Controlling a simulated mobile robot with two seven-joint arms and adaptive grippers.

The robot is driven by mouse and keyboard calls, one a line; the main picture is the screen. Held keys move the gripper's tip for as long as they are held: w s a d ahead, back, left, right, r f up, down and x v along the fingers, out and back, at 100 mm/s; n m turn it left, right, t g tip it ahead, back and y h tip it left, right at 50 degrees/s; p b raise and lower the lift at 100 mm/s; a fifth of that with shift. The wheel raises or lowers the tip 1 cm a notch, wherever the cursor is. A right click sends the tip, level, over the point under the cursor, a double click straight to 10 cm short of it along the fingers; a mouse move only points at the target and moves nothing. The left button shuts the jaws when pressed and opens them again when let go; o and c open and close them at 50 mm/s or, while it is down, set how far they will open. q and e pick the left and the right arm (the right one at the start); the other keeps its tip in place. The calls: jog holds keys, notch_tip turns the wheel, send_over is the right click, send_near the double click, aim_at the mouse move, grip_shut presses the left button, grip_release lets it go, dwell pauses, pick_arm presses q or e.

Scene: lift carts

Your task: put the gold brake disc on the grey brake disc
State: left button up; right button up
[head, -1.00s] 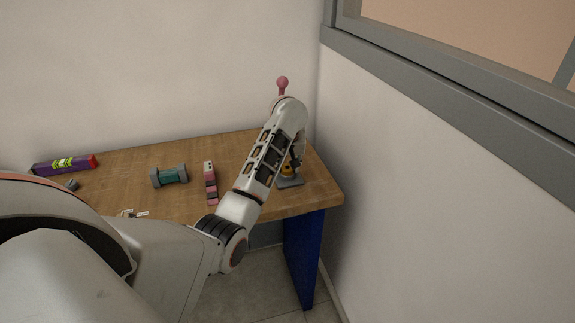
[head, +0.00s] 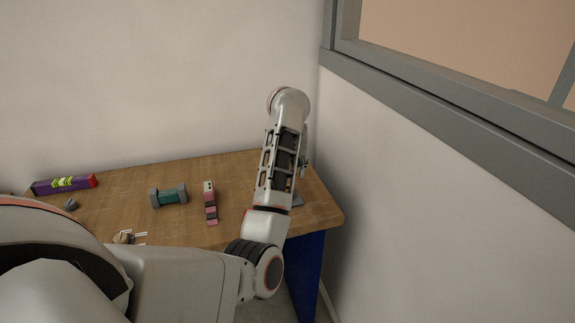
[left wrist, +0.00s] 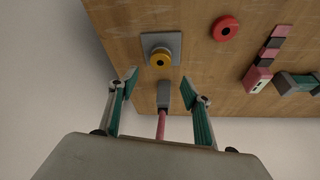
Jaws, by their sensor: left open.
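In the left wrist view the gold brake disc (left wrist: 160,59) is a small yellow ring lying on a grey square base (left wrist: 174,42). A grey round part shows just beside the ring; I cannot tell whether it is the grey brake disc. My left gripper (left wrist: 160,78) is open and empty, with its fingers apart on either side below the base in the picture. In the head view my left arm hides the gold disc, and only a corner of the grey base (head: 297,201) shows. My right gripper is not in view.
A pink rod (left wrist: 161,126) with a grey block shows between my fingers. A red ring (left wrist: 226,28) lies beside the base. A pink-and-dark block bar (head: 210,203), a green-and-grey dumbbell shape (head: 168,195) and a purple box (head: 63,185) lie on the wooden table (head: 130,205).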

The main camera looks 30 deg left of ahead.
pick_arm(q)
jog(key=shift+v, duration=1.5)
jog(key=shift+a, duration=0.1)
